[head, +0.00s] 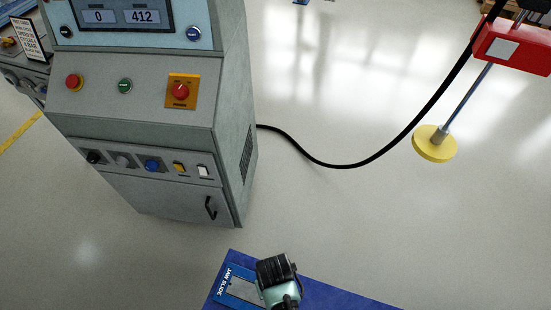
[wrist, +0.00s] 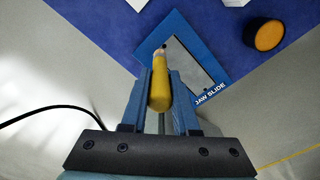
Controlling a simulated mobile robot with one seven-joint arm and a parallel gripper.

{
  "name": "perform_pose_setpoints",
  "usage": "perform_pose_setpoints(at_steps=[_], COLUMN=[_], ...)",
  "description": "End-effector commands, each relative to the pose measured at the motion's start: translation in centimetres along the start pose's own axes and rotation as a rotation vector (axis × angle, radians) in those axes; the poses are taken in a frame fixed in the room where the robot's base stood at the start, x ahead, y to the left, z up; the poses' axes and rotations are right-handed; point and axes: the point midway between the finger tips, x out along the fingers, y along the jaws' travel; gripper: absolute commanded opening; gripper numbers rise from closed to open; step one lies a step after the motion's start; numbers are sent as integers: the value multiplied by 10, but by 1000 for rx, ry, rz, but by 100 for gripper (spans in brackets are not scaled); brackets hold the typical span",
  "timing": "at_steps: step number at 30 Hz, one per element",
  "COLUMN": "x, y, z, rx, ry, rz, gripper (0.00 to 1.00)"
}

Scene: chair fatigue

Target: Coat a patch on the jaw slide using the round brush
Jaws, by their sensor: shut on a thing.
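My gripper (wrist: 161,74) is shut on a yellow-handled round brush (wrist: 159,92) in the wrist view. The brush's pale, narrow far end points at the jaw slide (wrist: 190,62), a grey plate in a bright blue frame lettered "JAW SLIDE". A small dark spot shows beyond the brush end; I cannot tell whether it is the brush tip or a mark, nor whether the brush touches the plate. In the head view the jaw slide (head: 243,289) lies at the bottom, partly covered by my wrist, which hides the fingers and brush.
The jaw slide lies on a dark blue surface (wrist: 100,25). A round black-rimmed pot with an orange top (wrist: 269,35) stands to its right, and white items lie at the top edge. A grey control cabinet (head: 150,110) stands behind; a yellow disc (head: 434,146) hangs right.

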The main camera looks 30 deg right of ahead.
Motion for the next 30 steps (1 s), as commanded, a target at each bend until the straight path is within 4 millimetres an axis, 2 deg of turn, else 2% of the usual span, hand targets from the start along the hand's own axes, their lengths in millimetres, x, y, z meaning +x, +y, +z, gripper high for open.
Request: perform_pose_setpoints(at_steps=[1,18,24,30], x=[-11,-59,-67,-67], y=[-1,-6,-7,-7], z=[1,-6,-7,-7], rx=[0,-2,-2,-2], ry=[-6,-6,-6,-6], rz=[-2,-1,0,0], gripper=[0,0,0,0])
